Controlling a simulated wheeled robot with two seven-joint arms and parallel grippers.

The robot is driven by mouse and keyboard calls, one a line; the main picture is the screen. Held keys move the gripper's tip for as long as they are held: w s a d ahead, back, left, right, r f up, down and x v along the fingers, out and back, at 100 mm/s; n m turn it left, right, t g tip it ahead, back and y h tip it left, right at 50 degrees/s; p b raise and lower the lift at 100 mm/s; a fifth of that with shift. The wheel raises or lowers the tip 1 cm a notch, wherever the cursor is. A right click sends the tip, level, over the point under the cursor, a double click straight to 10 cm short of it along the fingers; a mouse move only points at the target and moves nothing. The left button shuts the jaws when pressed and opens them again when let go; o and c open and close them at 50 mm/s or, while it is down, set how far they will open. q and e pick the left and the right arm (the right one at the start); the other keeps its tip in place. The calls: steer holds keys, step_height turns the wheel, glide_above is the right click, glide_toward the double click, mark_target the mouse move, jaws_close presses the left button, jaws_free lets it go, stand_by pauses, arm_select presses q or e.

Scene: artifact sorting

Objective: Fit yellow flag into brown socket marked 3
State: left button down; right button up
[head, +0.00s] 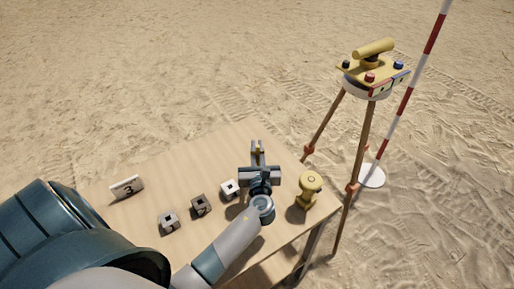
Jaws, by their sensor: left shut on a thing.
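My left gripper (258,145) is over the far right part of the table, pointing away from me. It is shut on a small yellow piece, most likely the yellow flag (259,151); the fingers hide most of it. Three small block-like sockets stand in a slanting row left of the gripper: a grey one (168,222), a dark brownish one (201,205) and a pale one (230,190). The dark one has a mark I cannot read clearly. My right gripper is not in view.
A yellow spool-shaped object (310,190) stands near the right edge of the wooden table (190,165). Beyond that edge stand a tripod with a yellow instrument (372,68) and a red-and-white pole (408,92) on sand. The table's far middle is clear.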

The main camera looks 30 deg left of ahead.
arm_select(q)
steer(key=shift+f+b, duration=0.55)
steer(key=shift+f, duration=0.2)
steer(key=c, duration=1.8)
jaws_free()
steer(key=shift+o, duration=0.2)
steer(key=shift+v, duration=0.8)
steer(key=b+v, duration=0.4)
steer(key=v, duration=1.1)
steer(key=shift+s+d, duration=0.25)
steer(key=shift+d, duration=0.05)
